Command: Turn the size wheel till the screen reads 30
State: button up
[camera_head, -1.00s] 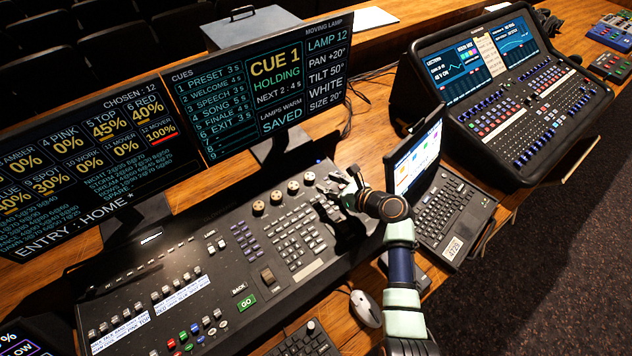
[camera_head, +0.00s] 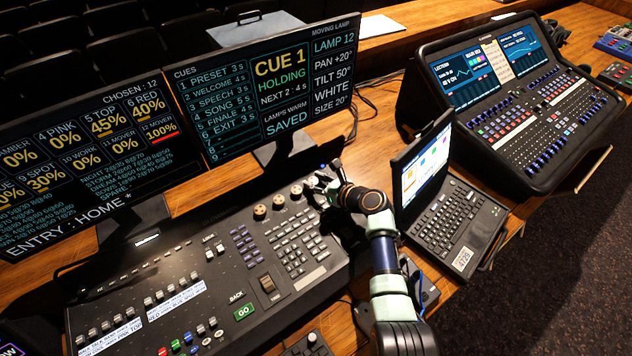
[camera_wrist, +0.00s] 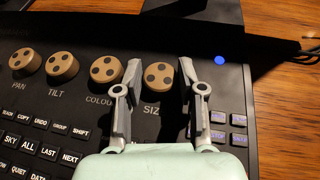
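The size wheel (camera_wrist: 158,78) is a round tan knob with dark dots on top, at the right end of a row of similar knobs in the wrist view. My gripper (camera_wrist: 160,66) is open, with one finger on each side of the wheel. A small gap shows between each finger and the knob. In the head view my gripper (camera_head: 326,183) is at the right end of the knob row and partly hides the wheel. The right-hand screen (camera_head: 265,85) reads SIZE 20° at its lower right, under LAMP 12.
The colour knob (camera_wrist: 107,71) stands close to the left finger, with the tilt knob (camera_wrist: 62,67) and pan knob (camera_wrist: 25,63) further left. Key rows lie nearer on the desk. An open laptop (camera_head: 440,200) stands right of my arm, with another mixing console (camera_head: 515,100) behind.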

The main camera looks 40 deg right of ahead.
grip_shut()
jog(key=shift+r+p, duration=0.1)
jog(key=shift+p, duration=0.35)
jog(key=p, duration=0.2)
jog(key=m+h+p, duration=0.1)
jog(key=shift+a+r+h+p, duration=0.15)
jog(key=shift+r+h+p, duration=0.1)
jog(key=shift+h+p, duration=0.1)
jog(key=m+h+p, duration=0.1)
jog(key=m+p, duration=0.1)
jog(key=p, duration=0.1)
jog(key=shift+a+g+h, duration=0.1)
jog(key=shift+g+h, duration=0.2)
jog(key=shift+h, duration=0.05)
jog(key=m+h+p, duration=0.1)
jog(key=p, duration=0.1)
jog(key=m+g+h+p, duration=0.1)
jog(key=h+p, duration=0.1)
jog(key=shift+w+a+f+m, duration=0.1)
jog(key=shift+f+m, duration=0.05)
jog(key=shift+m, duration=0.25)
jog(key=shift+f+m+g+h+p, duration=0.15)
jog(key=shift+m+g+h+p, duration=0.35)
jog(key=shift+m+h+p, duration=0.35)
jog(key=shift+m+h, duration=0.25)
